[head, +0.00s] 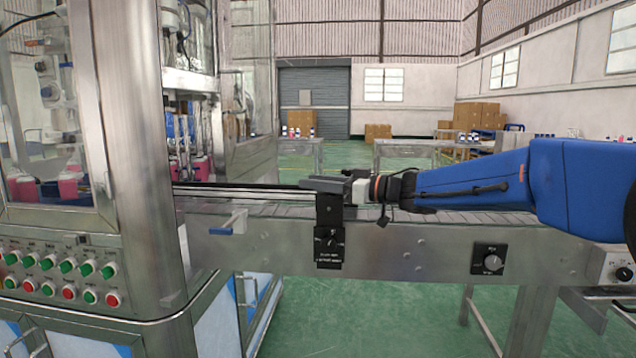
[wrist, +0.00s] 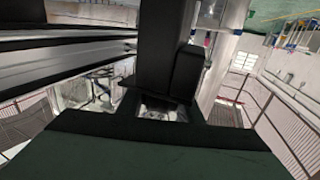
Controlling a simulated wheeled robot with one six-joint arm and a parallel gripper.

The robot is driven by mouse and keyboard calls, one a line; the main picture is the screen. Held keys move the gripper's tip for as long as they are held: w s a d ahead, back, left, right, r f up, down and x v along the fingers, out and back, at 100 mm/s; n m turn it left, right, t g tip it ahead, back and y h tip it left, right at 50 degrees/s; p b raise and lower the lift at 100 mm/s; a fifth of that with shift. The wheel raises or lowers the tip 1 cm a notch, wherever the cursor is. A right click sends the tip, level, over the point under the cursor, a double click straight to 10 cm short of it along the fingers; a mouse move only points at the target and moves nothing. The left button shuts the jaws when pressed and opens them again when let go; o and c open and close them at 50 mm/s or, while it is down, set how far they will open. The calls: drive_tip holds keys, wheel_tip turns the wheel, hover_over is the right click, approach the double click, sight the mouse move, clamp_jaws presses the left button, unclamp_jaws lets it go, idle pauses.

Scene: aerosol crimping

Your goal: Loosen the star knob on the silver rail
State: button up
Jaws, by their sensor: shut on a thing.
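The silver rail (head: 240,189) runs along the conveyor's near side in the head view, and it crosses the left of the wrist view (wrist: 60,68). A black bracket (head: 329,212) stands at the rail's right part. The dark star knob (head: 326,238) sits on the bracket's lower front plate, above small white lettering. My gripper (head: 322,184) is level with the rail, above the knob and apart from it. It is shut at the bracket's top, seemingly on the bracket; the exact contact is hidden. In the wrist view, dark blocks fill the middle and the knob cannot be made out.
The conveyor (head: 420,245) runs left to right beneath my arm. A blue-ended handle (head: 228,224) sticks out left of the bracket, and a dial (head: 491,260) is at the right. A steel machine with a button panel (head: 60,272) stands at the left. Open floor lies in front.

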drive_tip(key=shift+s+a+n+g+y, duration=0.1)
drive_tip(key=shift+s+n+g+y, duration=0.1)
drive_tip(key=shift+n+g, duration=0.7)
drive_tip(key=shift+s+d+n+g+y, duration=0.2)
drive_tip(key=shift+n+g, duration=0.3)
drive_tip(key=shift+g, duration=0.8)
drive_tip(key=shift+s+a+n+g+y, duration=0.1)
drive_tip(key=shift+s+a+n+g, duration=0.15)
drive_tip(key=shift+n+g, duration=0.65)
drive_tip(key=shift+g, duration=0.3)
drive_tip(key=o, duration=1)
drive_tip(key=shift+o, duration=0.2)
drive_tip(key=d, duration=1.7)
drive_tip(key=shift+w+d, duration=0.2)
drive_tip(key=shift+d, duration=0.05)
